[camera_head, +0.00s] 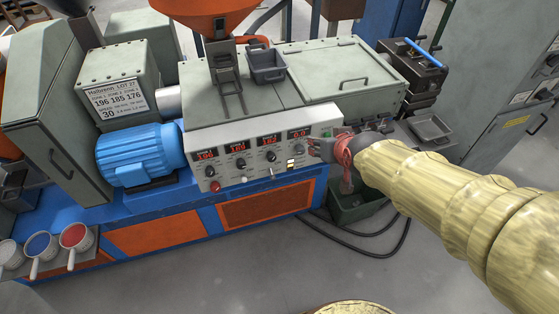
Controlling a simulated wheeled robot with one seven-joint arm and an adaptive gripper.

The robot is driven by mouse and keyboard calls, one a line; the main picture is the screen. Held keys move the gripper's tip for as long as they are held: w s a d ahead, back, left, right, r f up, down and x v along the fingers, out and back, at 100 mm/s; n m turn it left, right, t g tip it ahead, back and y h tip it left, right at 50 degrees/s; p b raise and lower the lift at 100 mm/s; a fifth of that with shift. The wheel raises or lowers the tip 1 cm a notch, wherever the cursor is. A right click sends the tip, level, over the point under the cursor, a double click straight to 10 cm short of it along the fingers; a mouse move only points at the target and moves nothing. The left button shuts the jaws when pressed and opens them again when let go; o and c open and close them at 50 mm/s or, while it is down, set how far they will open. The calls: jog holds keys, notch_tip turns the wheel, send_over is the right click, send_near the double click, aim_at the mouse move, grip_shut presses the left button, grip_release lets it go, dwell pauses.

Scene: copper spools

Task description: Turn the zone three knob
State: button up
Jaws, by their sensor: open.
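The control panel (225,179) is a pale sloped face on the front of the machine, with a row of red-lit displays and a row of knobs beneath them. The third dark knob from the left (270,156) sits under the third display (269,140), which I take as zone three; its pointer is too small to read. My gripper (316,149) is open at the panel's right end, pointing left. It is to the right of that knob and apart from it. My arm in a yellow sleeve comes in from the right.
A sign (116,97) at left lists zones and numbers. A blue motor (136,153) stands left of the panel, and an orange hopper (205,14) rises above. A dark green bin (350,212) stands below my gripper. Cables lie on the floor. The floor in front is open.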

jog(key=w+a+f+t, duration=0.2)
jog(key=w+a+f, duration=0.1)
jog(key=w+f, duration=0.4)
jog(key=n+t+y+b, duration=0.2)
jog(key=t+y, duration=0.2)
jog(key=t, duration=0.2)
send_near(272, 160)
jog(key=w, duration=0.2)
jog(key=x, duration=0.3)
jog(key=b+x, duration=0.1)
jog(key=x, duration=0.3)
jog(key=shift+w+a, duration=0.25)
jog(key=shift+a, duration=0.05)
jog(key=c, duration=1.1)
jog(key=shift+c, duration=0.3)
